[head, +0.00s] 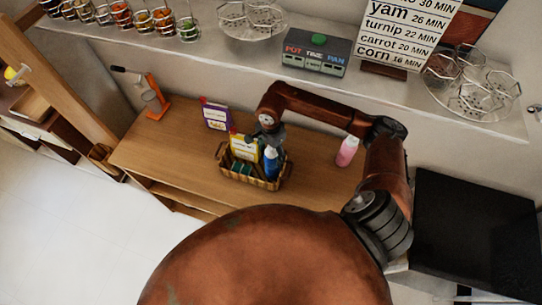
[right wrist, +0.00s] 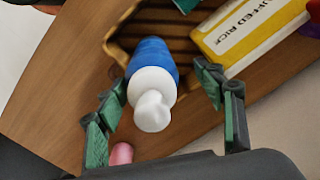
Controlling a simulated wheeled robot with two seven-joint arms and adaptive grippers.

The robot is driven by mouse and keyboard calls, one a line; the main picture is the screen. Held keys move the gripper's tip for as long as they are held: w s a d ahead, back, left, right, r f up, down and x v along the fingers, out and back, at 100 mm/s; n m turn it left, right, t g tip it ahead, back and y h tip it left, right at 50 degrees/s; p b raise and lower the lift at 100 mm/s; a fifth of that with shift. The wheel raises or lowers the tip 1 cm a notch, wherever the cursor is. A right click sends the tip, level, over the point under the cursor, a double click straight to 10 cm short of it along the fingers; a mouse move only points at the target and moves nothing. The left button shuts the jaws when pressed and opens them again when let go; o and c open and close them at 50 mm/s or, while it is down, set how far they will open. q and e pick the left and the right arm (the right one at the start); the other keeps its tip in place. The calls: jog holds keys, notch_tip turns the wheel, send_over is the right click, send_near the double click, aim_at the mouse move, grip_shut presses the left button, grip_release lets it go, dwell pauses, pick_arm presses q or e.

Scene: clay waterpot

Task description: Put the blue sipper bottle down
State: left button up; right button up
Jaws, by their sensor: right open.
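The blue sipper bottle (head: 271,163) with a white cap stands at the right end of the wicker basket (head: 240,178) on the wooden counter. In the right wrist view the bottle (right wrist: 152,62) shows its blue body and white cap, with the basket's slatted inside (right wrist: 185,22) behind it. My right gripper (head: 270,138) is just above the bottle. In the wrist view its green-padded fingers are spread to either side of the bottle, with visible gaps. The bottle's base is hidden. My left gripper is out of view.
A yellow puffed rice box (right wrist: 245,35) is beside the bottle in the basket. A purple box (head: 214,114) stands behind it. A pink bottle (head: 347,151) stands to the right. An orange device (head: 156,98) is at left. The counter between basket and pink bottle is clear.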

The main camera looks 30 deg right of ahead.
jog(key=shift+r+b, duration=0.45)
jog(key=shift+r, duration=2)
